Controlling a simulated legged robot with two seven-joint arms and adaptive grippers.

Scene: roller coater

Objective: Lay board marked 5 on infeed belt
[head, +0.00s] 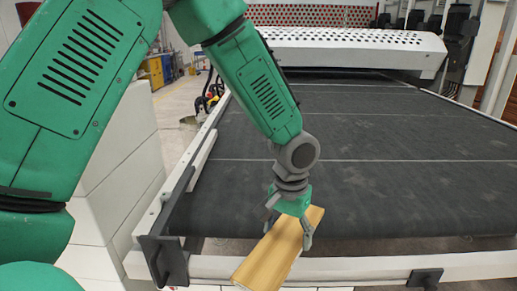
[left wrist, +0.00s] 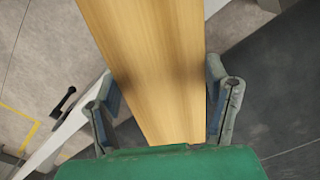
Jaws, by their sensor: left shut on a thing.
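My left gripper (head: 289,222) is shut on a light wooden board (head: 272,257) at the front left end of the dark infeed belt (head: 370,160). The board slants from the belt's front edge down towards the bottom of the head view, across the white front rail. I cannot tell whether it touches the belt. In the left wrist view the board (left wrist: 158,65) runs between the two fingers (left wrist: 167,108), one on each side. No number is readable on it. My right gripper is not in view.
A white perforated machine cover (head: 345,45) stands at the belt's far end. A white side rail (head: 185,185) with a dark bracket (head: 165,255) lines the belt's left edge. White blocks (head: 120,165) stand left of it. The visible belt surface is clear.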

